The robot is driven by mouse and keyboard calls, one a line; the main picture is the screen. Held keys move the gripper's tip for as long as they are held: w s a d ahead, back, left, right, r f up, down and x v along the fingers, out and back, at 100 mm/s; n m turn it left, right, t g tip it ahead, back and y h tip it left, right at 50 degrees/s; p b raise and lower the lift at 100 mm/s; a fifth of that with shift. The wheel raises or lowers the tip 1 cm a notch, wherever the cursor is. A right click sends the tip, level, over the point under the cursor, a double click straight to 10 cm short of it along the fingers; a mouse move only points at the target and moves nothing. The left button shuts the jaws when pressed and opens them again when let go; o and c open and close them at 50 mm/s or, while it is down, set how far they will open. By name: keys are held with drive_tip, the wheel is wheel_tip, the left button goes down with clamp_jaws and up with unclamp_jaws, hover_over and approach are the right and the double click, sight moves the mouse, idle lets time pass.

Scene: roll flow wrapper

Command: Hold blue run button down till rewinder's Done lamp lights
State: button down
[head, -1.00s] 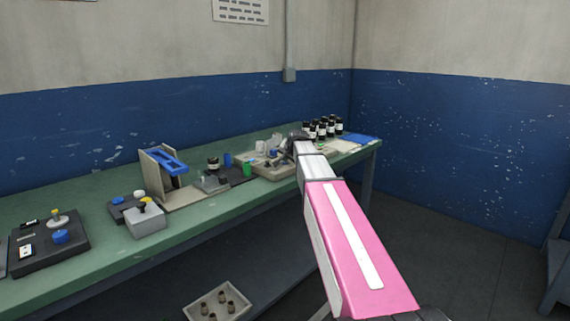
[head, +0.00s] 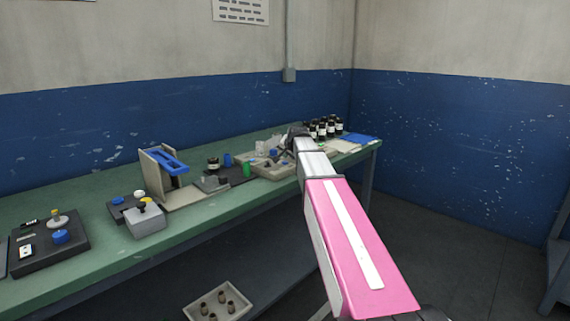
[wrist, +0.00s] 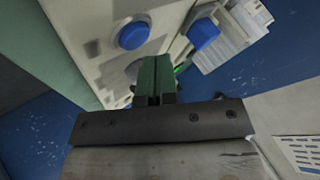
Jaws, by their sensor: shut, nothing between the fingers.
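A beige machine (head: 285,171), seemingly the rewinder, stands toward the far end of the green bench. The wrist view shows a round blue button (wrist: 133,36) on its pale panel (wrist: 95,45) and a second blue cap (wrist: 203,34) to the right. I cannot tell for sure which is the run button. My gripper (wrist: 155,84) is shut and empty, its fingertips below the blue button in the picture and apart from it. In the head view my wrist partly hides the machine. A small green spot (wrist: 181,69) shows beside the fingers; I cannot tell whether it is a lamp.
Dark bottles (head: 322,127) and a blue pad (head: 361,138) lie beyond the machine. A tray of parts (head: 218,303) sits below. The bench front strip is clear.

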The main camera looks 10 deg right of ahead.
sight(287, 162)
drive_tip(key=shift+r, duration=2.55)
drive_tip(key=shift+f, duration=0.1)
